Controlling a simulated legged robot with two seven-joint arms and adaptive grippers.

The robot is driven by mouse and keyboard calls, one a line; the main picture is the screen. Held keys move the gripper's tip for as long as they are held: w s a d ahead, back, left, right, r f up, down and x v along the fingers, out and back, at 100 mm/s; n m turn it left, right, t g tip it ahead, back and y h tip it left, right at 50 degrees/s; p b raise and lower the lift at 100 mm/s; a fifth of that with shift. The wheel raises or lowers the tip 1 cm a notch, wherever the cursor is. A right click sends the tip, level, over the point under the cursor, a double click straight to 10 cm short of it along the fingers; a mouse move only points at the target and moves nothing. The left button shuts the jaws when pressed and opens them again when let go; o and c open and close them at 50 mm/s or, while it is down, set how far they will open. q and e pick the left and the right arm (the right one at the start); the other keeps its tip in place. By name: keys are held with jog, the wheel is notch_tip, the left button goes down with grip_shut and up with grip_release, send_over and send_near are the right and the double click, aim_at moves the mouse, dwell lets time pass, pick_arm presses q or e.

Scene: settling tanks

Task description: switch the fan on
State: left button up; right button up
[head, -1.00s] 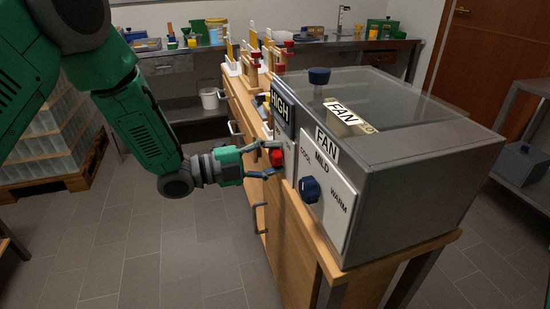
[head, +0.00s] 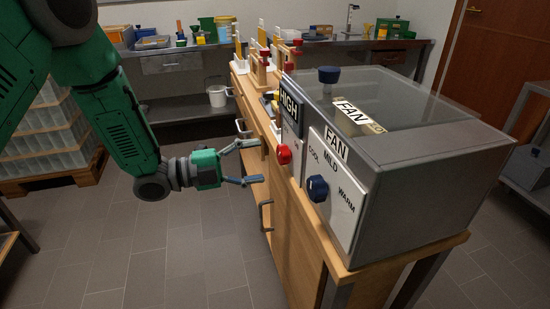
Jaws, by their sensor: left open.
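The fan box (head: 430,180) is a grey case with a clear top, standing on a wooden cabinet. Its white front panel (head: 336,195) reads FAN, COOL, MILD and WARM and carries a blue knob (head: 317,188). Beyond it is a panel under a HIGH sign (head: 290,108), with a red knob (head: 284,154). My left gripper (head: 252,162) is open and empty, left of the red knob and apart from it, fingers pointing at the panels. A second FAN label (head: 350,113) shows at the box top, near another blue knob (head: 329,75). My right gripper is out of view.
The wooden cabinet (head: 297,225) has handles (head: 265,215) that stick out on its front. Wooden stands with red parts (head: 262,65) are farther along its top. A bench is at the back. Floor left of the cabinet is clear.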

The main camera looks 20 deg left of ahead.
pick_arm(q)
jog(key=v, duration=0.6)
jog(key=shift+a, duration=0.15)
jog(key=shift+f, duration=0.1)
jog(key=s+f+n+g+y, duration=0.1)
jog(key=s+f+n+y, duration=0.2)
jog(key=f+n, duration=0.3)
jog(key=s+d+f+n+g+y, duration=0.1)
jog(key=s+f+n+y, duration=0.3)
jog(key=f, duration=0.5)
jog(key=s+f+n+g+y, duration=0.1)
jog(key=s+f+n+y, duration=0.2)
jog(key=f+n, duration=0.35)
jog(key=s+a+f+n+g+y, duration=0.1)
jog(key=s+f+n+g+y, duration=0.1)
jog(key=s, duration=0.8)
jog(key=s+a+f+n+g+y, duration=0.1)
jog(key=s+f+n+g+y, duration=0.2)
jog(key=s+n, duration=0.4)
notch_tip(320, 180, down, 2)
jog(key=s+g, duration=0.1)
jog(key=s, duration=0.1)
jog(key=shift+s+a, duration=0.3)
jog(key=shift+s, duration=0.1)
